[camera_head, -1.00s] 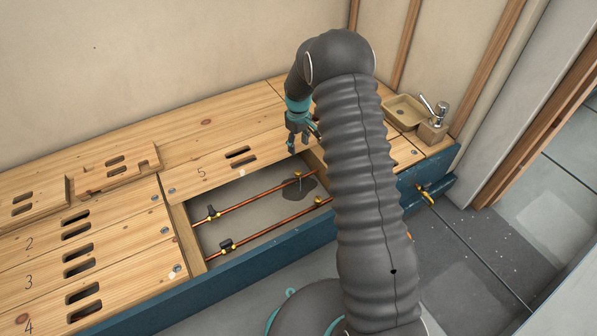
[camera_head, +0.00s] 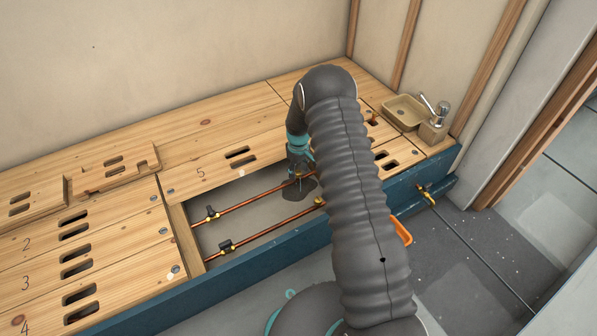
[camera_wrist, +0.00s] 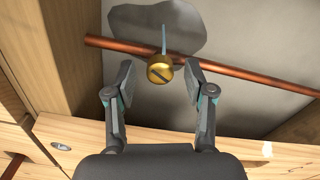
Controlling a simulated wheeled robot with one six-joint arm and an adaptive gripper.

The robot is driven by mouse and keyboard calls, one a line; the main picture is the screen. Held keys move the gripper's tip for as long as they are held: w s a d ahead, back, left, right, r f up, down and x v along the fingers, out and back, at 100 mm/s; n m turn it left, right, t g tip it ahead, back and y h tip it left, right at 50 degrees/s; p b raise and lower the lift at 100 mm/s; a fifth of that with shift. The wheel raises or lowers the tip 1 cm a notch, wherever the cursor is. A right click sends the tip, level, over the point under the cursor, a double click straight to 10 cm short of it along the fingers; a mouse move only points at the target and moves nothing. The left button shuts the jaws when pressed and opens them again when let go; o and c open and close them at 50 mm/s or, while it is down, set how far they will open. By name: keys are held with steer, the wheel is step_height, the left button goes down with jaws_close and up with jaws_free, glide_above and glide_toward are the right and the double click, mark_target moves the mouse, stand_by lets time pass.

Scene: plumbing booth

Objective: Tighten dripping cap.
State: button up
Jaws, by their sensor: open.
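The brass cap (camera_wrist: 160,69) sits on a copper pipe (camera_wrist: 240,75) in the wrist view, with a slot across its face. A thin pale-blue stream (camera_wrist: 164,35) shows at the cap, in front of a dark wet patch (camera_wrist: 188,22) on the grey floor of the opening. My gripper (camera_wrist: 158,80) is open, with one finger on each side of the cap and a visible gap to both. In the head view my gripper (camera_head: 300,178) reaches down into the floor opening at the far pipe, and my arm hides part of it.
Two copper pipes with black-handled valves (camera_head: 211,213) run through the opening. Wooden panels (camera_head: 110,245) with slots surround it. A blue edge board (camera_head: 270,262) runs along the front. A small basin (camera_head: 404,110) with a tap stands at the back right.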

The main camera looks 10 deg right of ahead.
steer(key=shift+f, duration=0.25)
jaws_close()
